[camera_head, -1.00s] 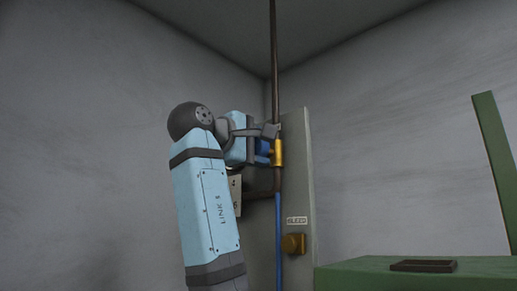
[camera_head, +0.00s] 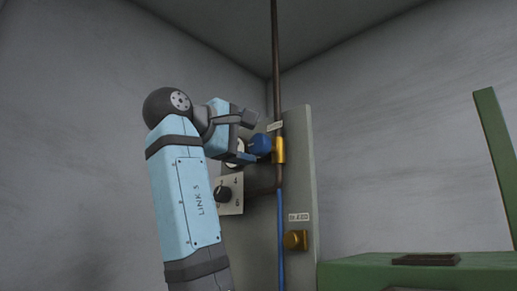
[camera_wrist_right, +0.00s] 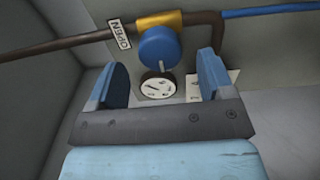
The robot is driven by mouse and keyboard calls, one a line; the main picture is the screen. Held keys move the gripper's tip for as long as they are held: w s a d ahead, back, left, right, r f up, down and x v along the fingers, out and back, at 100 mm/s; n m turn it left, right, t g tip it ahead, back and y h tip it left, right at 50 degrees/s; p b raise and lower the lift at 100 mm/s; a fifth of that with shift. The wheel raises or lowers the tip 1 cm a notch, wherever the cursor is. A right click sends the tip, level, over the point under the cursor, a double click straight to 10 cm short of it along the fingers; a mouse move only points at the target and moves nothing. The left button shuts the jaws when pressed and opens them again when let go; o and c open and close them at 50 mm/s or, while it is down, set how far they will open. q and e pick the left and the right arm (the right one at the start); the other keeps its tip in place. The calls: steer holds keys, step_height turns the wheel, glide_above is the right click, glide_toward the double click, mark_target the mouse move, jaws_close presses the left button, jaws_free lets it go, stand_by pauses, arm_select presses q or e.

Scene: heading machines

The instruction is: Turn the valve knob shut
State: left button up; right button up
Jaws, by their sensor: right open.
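The round blue valve knob (camera_head: 260,144) sits on a brass valve body (camera_head: 279,150) on the upright pipe in the head view. In the right wrist view the knob (camera_wrist_right: 159,48) lies ahead of the fingertips, roughly midway between them, with the brass body (camera_wrist_right: 160,19) behind it. My right gripper (camera_head: 247,139) is just left of the knob. Its blue fingers are spread wide in the wrist view (camera_wrist_right: 163,72), with nothing between them, and appear apart from the knob. My left gripper is not in view.
A round dial (camera_wrist_right: 158,86) is near the knob. A black selector knob (camera_head: 223,194) on a numbered plate sits below my right gripper. A brass fitting (camera_head: 296,240) is lower on the grey panel (camera_head: 300,180). A green machine (camera_head: 400,273) stands at the lower right.

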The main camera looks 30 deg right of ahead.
steer(key=b+v, duration=0.1)
steer(key=v, duration=0.8)
steer(key=shift+a, duration=0.1)
